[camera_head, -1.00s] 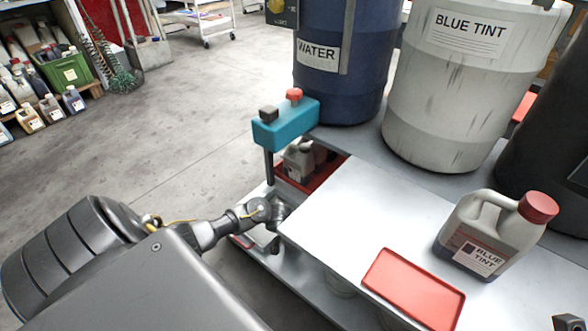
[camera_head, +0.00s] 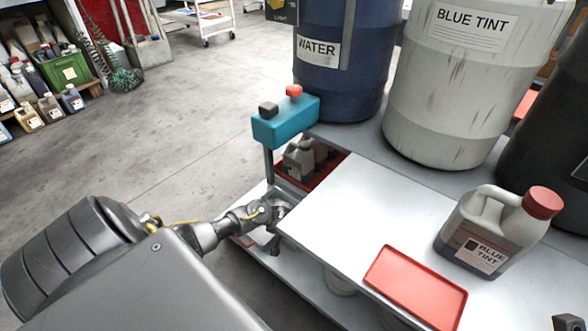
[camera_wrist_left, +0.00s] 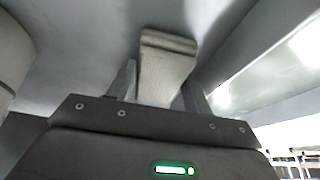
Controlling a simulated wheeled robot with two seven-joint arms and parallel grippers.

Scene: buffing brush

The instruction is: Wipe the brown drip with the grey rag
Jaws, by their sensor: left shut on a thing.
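In the left wrist view, a folded pale grey rag (camera_wrist_left: 167,68) stands between the two fingers of my left gripper (camera_wrist_left: 160,88), which is shut on it. In the head view, my left gripper (camera_head: 277,213) reaches in beside the left edge of the white tabletop, at the level of the lower shelf. The tabletop partly hides it, and the rag cannot be made out there. I cannot see the brown drip in either view.
The white tabletop (camera_head: 350,225) holds a red tray (camera_head: 415,287) and a Blue Tint jug (camera_head: 485,235). A teal box on a post (camera_head: 285,122) rises near my left gripper. Small jugs (camera_head: 298,160) stand in a red tray behind it. Large Water (camera_head: 340,60) and Blue Tint (camera_head: 450,85) drums stand behind.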

